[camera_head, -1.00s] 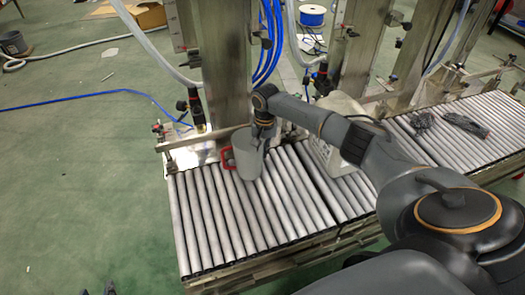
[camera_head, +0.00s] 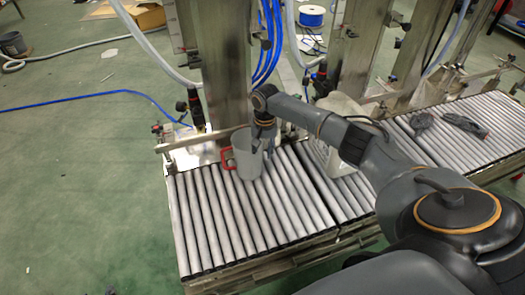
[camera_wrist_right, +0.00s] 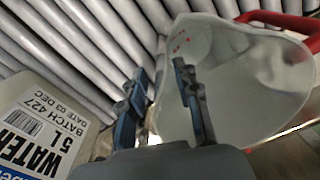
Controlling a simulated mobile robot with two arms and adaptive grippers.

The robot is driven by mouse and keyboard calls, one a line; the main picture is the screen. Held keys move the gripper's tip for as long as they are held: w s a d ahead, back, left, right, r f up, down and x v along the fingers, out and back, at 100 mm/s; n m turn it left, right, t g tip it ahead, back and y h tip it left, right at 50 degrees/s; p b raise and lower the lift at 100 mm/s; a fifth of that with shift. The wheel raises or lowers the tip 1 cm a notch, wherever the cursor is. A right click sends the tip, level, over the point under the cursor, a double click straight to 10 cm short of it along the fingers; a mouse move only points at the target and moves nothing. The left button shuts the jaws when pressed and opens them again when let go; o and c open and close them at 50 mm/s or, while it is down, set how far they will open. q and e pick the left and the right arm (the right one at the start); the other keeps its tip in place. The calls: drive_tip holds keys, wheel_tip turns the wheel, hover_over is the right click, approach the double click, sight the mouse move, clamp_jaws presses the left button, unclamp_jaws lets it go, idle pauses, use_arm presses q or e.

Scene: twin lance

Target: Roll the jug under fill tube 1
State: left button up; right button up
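A white jug (camera_head: 342,104) stands on the rollers right of my right gripper, partly hidden behind my right arm. The right wrist view shows its "WATER 5 L" label (camera_wrist_right: 40,128) at lower left. A pale pitcher (camera_head: 246,158) with a red handle stands on the rollers at the left. My right gripper (camera_head: 262,140) is at the pitcher's right rim. In the right wrist view its fingers (camera_wrist_right: 160,85) are apart beside and over the pitcher (camera_wrist_right: 240,75), with a gap between them. Black filling nozzles (camera_head: 195,110) hang by the posts; no number is readable. My left gripper is out of view.
The roller conveyor (camera_head: 225,235) runs from left to far right, with free rollers at the front. Dark gloves (camera_head: 465,125) lie on the right section. Steel posts (camera_head: 222,60) and a rail stand behind. A blue hose (camera_head: 90,98) lies on the floor.

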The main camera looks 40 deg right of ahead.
wheel_tip(320, 180, up, 12)
drive_tip(key=shift+d, duration=0.2)
idle(0.4)
drive_tip(key=shift+s+f, duration=0.1)
drive_tip(key=shift+s, duration=0.1)
